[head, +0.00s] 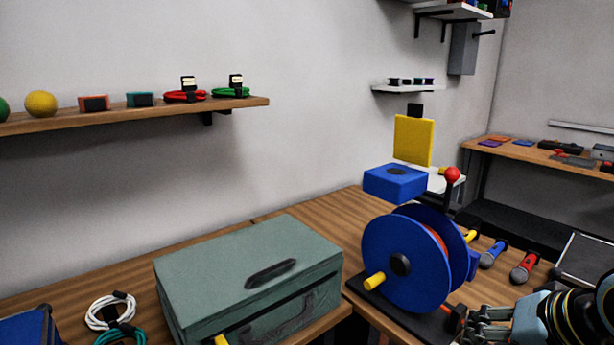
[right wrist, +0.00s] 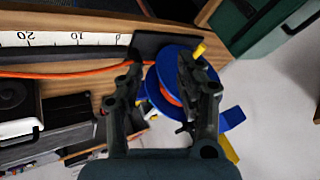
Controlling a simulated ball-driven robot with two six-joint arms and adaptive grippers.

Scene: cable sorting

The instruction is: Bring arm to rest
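My right gripper (head: 472,324) is at the lower right of the head view, beside the blue cable reel (head: 402,262). In the right wrist view the fingers of this gripper (right wrist: 160,68) are spread apart, with nothing seen held between them. The reel (right wrist: 155,95) shows beyond and between the fingers, with a yellow handle. An orange cable (right wrist: 85,66) runs from the reel to the left along a ruler strip. My left gripper is in neither view.
A green toolbox (head: 240,265) stands left of the reel. White and teal coiled cables (head: 110,308) lie at the lower left. Blue and red microphones (head: 524,266) lie right of the reel. A wall shelf (head: 150,114) holds red and green coils, boxes and balls.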

